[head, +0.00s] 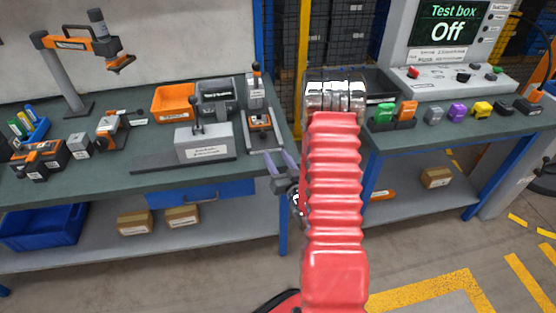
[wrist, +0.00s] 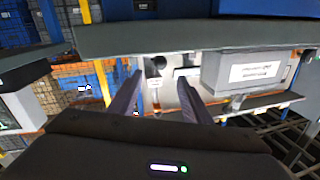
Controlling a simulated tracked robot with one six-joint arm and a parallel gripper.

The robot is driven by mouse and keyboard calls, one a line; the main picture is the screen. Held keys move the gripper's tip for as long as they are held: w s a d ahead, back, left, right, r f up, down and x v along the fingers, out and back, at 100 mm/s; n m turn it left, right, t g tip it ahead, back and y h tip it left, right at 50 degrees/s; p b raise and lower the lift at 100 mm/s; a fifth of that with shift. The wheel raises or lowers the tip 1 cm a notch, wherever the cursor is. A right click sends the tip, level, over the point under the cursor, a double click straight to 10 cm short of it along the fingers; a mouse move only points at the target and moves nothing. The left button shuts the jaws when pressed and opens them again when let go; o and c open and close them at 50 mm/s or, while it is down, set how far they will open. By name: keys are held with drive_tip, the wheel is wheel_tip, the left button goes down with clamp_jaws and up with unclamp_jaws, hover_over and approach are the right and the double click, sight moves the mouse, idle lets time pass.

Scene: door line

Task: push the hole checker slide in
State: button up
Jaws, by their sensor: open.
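A grey upright fixture (head: 255,92) with a black-topped lever stands at the right end of the left bench. An orange and dark part (head: 260,119) sits low in it, above a pale base with rails (head: 266,140) reaching toward the bench's front edge. Its label is too small to read, so I cannot confirm it is the hole checker. My gripper (head: 279,160) is open and empty at the front of this base; contact cannot be told. In the wrist view, my gripper's fingers (wrist: 158,80) stand apart, with a pale surface and dark round spot beyond them.
A grey labelled box with a lever (head: 204,143) stands left of the fixture, with orange (head: 173,102) and grey (head: 216,95) bins behind. The right bench (head: 440,132) holds several coloured blocks. A gap separates the benches. The test box screen (head: 447,24) reads Off.

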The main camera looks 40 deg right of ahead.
drive_tip(key=shift+s+a, duration=0.15)
drive_tip(key=shift+s, duration=0.25)
